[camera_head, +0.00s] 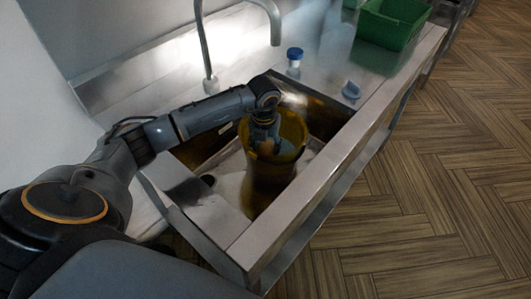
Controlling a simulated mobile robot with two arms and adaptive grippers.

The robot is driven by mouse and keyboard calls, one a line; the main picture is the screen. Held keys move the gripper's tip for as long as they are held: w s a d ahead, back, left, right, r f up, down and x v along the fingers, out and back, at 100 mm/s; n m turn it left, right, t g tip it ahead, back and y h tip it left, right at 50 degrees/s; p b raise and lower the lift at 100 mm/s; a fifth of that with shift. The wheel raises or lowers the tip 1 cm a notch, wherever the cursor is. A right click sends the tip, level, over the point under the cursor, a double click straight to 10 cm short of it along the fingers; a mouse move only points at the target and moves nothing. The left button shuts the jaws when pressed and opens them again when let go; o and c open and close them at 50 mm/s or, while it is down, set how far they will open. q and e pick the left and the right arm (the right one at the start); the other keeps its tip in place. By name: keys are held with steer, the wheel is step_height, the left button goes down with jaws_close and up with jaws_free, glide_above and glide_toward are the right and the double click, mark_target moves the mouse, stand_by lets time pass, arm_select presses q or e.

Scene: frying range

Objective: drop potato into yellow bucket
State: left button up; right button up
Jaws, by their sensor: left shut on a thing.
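The yellow bucket (262,187) stands upright in the sink basin, with its open top facing up. My left arm comes in from the left, and my left gripper (267,149) points down inside the bucket's mouth. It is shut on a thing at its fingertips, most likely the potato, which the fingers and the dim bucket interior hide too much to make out. My right gripper is not in view.
The metal sink's front rim (290,212) runs along the near side. A tall curved faucet (205,45) stands behind the basin. A blue-capped container (294,62), a small blue item (351,90) and a green bin (388,25) stand on the counter. The wooden floor (440,180) at right is clear.

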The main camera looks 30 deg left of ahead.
arm_select(q)
step_height(320, 180, down, 4)
steer(key=shift+r, duration=0.15)
steer(key=shift+f, duration=0.5)
steer(key=shift+s+b, duration=0.1)
steer(key=shift+b, duration=0.25)
steer(key=shift+f, duration=0.1)
